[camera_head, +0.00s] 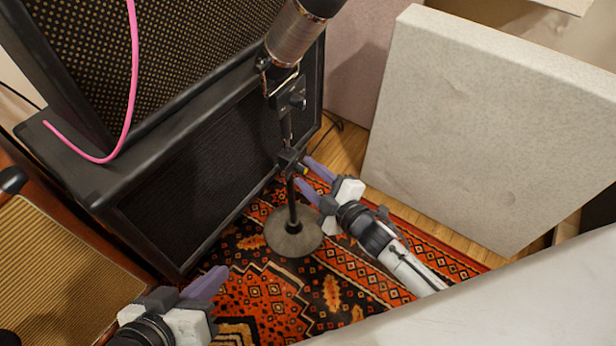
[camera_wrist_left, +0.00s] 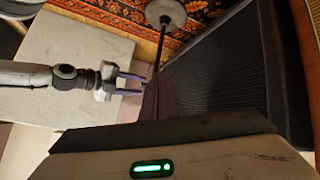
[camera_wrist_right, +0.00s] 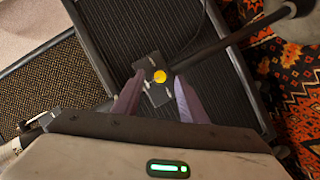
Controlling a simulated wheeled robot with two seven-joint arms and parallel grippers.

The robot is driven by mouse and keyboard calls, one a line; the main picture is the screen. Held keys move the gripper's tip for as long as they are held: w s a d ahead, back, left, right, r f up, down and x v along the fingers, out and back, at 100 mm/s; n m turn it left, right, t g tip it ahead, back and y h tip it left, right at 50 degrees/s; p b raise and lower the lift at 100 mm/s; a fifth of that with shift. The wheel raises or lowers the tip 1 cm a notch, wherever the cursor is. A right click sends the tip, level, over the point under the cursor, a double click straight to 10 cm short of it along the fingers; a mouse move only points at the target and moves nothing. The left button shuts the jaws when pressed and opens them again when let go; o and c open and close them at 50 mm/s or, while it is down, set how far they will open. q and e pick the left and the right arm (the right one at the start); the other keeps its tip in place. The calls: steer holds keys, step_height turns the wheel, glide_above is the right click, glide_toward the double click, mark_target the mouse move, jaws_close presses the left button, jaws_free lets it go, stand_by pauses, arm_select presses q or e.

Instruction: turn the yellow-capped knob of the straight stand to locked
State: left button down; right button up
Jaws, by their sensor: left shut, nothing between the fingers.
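The straight stand has a round grey base (camera_head: 293,232) and a dark upright pole that carries a large microphone (camera_head: 292,35). A black clutch block (camera_head: 290,160) sits partway up the pole. Its yellow-capped knob (camera_wrist_right: 160,76) faces my right wrist camera; the yellow also shows small in the head view (camera_head: 305,169). My right gripper (camera_head: 303,172) is open, its purple fingers pointing at the block. In the right wrist view its fingertips lie on either side of the knob; contact cannot be told. My left gripper (camera_head: 220,274) is shut and empty, low and left, apart from the stand.
Black amplifier cabinets (camera_head: 200,170) stand stacked close behind and left of the stand, with a pink cable (camera_head: 133,75) hanging over them. A tan-grilled amp (camera_head: 60,275) is at lower left. A pale panel (camera_head: 490,130) stands at right. A patterned rug (camera_head: 260,285) covers the floor.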

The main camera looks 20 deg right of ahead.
steer(key=shift+w, duration=0.25)
steer(key=shift+a, duration=0.1)
jaws_close()
steer(key=shift+p, duration=0.35)
